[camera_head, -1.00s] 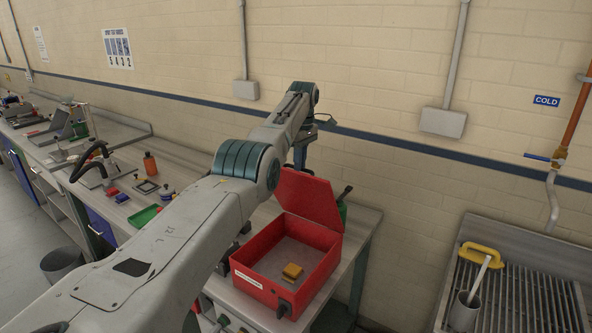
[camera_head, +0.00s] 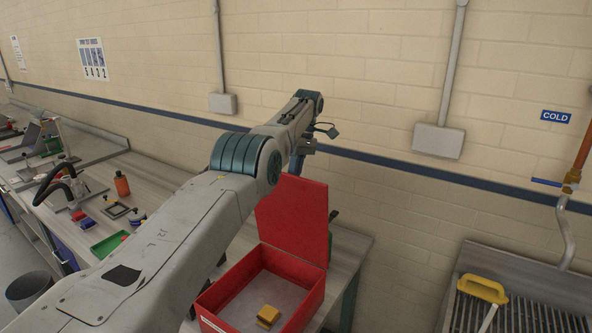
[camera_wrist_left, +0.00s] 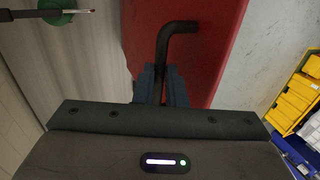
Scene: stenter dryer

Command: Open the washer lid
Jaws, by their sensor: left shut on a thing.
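The washer is a red open box (camera_head: 316,297) on the bench, its front cut off by the bottom edge of the head view. Its red lid (camera_head: 292,222) stands raised, roughly upright, at the back of the box; it also shows in the left wrist view (camera_wrist_left: 215,45). A black bent handle (camera_wrist_left: 176,30) is on the lid. My left gripper (camera_wrist_left: 161,82) is shut on the handle's end. In the head view my left gripper (camera_head: 297,163) is at the lid's top edge, its fingertips hidden. My right gripper is not in view.
A yellow block (camera_head: 267,316) lies inside the box. A green thing (camera_wrist_left: 56,8) is beside the lid. The wall stands close behind the bench. A slatted sink (camera_head: 525,310) with a yellow-handled tool (camera_head: 483,288) is at the right. Yellow bins (camera_wrist_left: 298,95) show at the right of the wrist view.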

